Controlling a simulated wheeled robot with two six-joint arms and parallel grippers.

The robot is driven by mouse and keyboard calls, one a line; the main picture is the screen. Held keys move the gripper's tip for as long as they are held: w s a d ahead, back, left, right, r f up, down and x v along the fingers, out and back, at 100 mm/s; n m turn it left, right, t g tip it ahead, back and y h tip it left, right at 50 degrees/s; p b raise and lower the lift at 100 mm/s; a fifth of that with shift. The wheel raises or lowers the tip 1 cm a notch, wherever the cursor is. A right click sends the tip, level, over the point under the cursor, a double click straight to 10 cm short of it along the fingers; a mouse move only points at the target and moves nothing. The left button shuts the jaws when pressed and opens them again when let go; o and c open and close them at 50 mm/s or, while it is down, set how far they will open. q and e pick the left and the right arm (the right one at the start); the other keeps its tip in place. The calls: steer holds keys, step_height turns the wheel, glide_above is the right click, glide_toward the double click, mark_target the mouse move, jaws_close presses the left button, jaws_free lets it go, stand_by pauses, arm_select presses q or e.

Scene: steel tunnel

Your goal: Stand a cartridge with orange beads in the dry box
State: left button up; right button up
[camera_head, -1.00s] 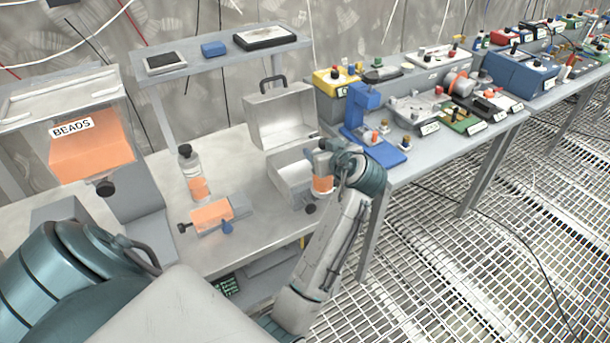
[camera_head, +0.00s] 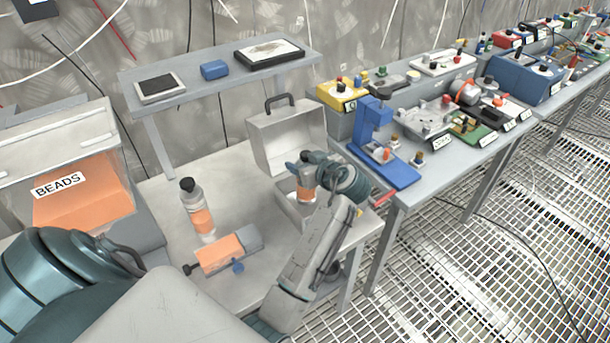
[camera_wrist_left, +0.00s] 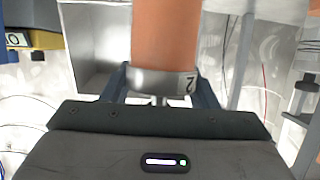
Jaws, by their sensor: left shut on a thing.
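My left gripper (camera_head: 304,178) is shut on a cartridge with orange beads (camera_head: 306,195), which also shows between the fingers in the left wrist view (camera_wrist_left: 165,45). A pale band marked 2 is at its near end there. The dry box (camera_head: 289,139) is a grey case with its lid raised, standing on the bench. In the head view the held cartridge overlaps the open box base; I cannot tell whether it touches the floor of the box. My arm hides the box's right front part. My right gripper is not in view.
A clear bottle with orange contents (camera_head: 201,222) stands left of the box. An orange and grey unit with knobs (camera_head: 222,254) lies before it. The BEADS bin (camera_head: 85,195) is at left. A raised shelf (camera_head: 220,75) is behind. A blue stand (camera_head: 375,130) is at right.

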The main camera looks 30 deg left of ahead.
arm_select(q)
steer(key=shift+f, duration=0.35)
steer(key=f, duration=0.2)
steer(key=f+p, duration=0.1)
steer(key=shift+w+a+f, duration=0.15)
steer(key=shift+a+f, duration=0.15)
steer(key=shift+f, duration=0.25)
steer(key=shift+d, duration=0.15)
steer(key=o, duration=1.2)
steer(key=shift+f, duration=0.2)
steer(key=shift+c, duration=0.2)
steer(key=o, duration=0.3)
steer(key=shift+o, duration=0.5)
steer(key=shift+r, duration=0.1)
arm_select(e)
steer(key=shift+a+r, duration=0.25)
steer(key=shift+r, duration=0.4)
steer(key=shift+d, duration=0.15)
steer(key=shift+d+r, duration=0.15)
